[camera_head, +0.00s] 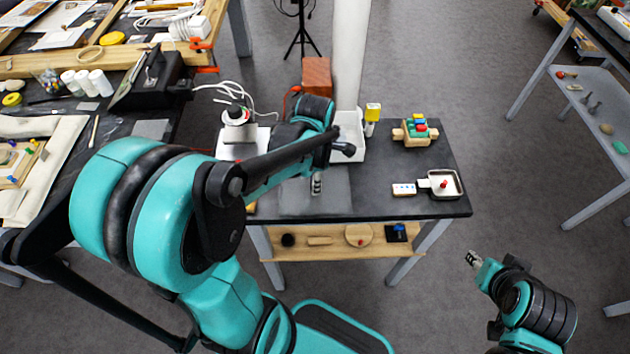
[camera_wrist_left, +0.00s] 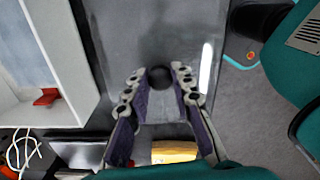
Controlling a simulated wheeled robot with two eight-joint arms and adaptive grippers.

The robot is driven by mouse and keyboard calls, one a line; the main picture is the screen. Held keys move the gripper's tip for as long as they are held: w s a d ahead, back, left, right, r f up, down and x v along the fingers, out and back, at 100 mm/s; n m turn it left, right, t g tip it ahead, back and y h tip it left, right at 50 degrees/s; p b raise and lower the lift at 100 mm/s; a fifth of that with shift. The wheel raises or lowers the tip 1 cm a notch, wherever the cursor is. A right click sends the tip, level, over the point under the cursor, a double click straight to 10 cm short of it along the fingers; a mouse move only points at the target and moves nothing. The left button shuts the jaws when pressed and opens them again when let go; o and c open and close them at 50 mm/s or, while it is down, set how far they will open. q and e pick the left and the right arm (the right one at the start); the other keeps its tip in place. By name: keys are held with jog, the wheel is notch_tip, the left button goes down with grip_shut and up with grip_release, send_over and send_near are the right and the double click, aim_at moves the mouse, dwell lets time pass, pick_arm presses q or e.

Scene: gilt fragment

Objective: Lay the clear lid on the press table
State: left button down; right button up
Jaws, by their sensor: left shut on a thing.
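The clear lid (camera_head: 297,198) looks like a pale see-through sheet at the front left of the dark press table (camera_head: 385,200). In the left wrist view the lid (camera_wrist_left: 130,35) is a glossy grey pane with a dark round knob (camera_wrist_left: 160,78). My left gripper (camera_head: 316,184) is over the lid; in its wrist view its fingertips (camera_wrist_left: 160,84) are shut on the knob. I cannot tell whether the lid touches the table. My right gripper (camera_head: 473,259) is apart from the table, at lower right; its jaws are too small to read.
A white open tray (camera_head: 350,135) stands behind the lid. A wooden shelf (camera_head: 335,240) is below. The front right tabletop is mostly clear.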

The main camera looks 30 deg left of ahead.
pick_arm(q)
jog(key=c, duration=1.3)
grip_release()
jog(key=shift+f, duration=0.1)
jog(key=shift+r, duration=0.3)
notch_tip(320, 180, up, 11)
jog(key=p, duration=0.5)
jog(key=s+d+m+t, duration=0.1)
jog(key=d+m+t, duration=0.1)
jog(key=m, duration=0.6)
jog(key=s+d+r+m+t, duration=0.1)
jog(key=s+d+m+t, duration=0.1)
jog(key=m, duration=0.7)
jog(key=s+d+r+m+t, duration=0.1)
jog(key=s+d+m+t, duration=0.1)
jog(key=m, duration=0.7)
jog(key=shift+s+d+t, duration=0.1)
jog(key=shift+d+t, duration=0.35)
jog(key=shift+t, duration=0.15)
